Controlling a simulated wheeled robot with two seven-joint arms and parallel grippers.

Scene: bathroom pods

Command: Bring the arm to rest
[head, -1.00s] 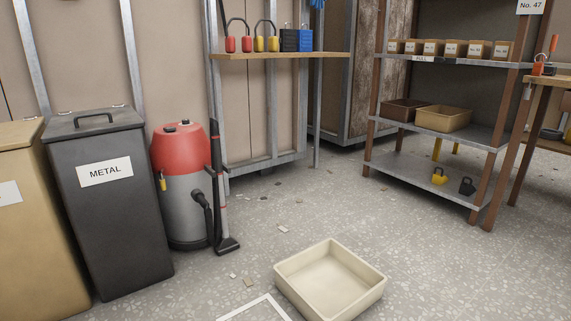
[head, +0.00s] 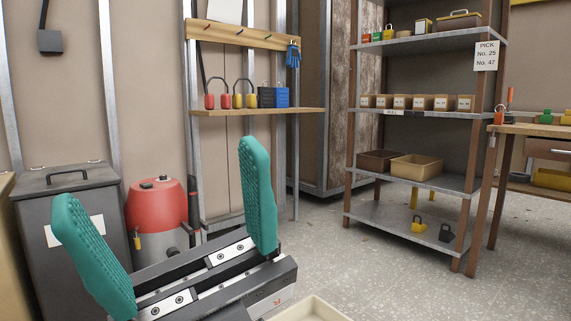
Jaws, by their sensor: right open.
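My right gripper (head: 172,222) is large in the lower left of the head view. Its two teal ribbed fingers stand wide apart and point up, with nothing between them. It hides part of the dark METAL bin and of the red and grey vacuum. My left gripper is not in view.
The dark bin (head: 65,190) and red vacuum (head: 157,203) stand behind the gripper. A cream tray (head: 312,309) lies on the floor at the bottom edge. A shelf unit (head: 420,114) and a workbench (head: 540,129) stand at right. Floor between tray and shelves is clear.

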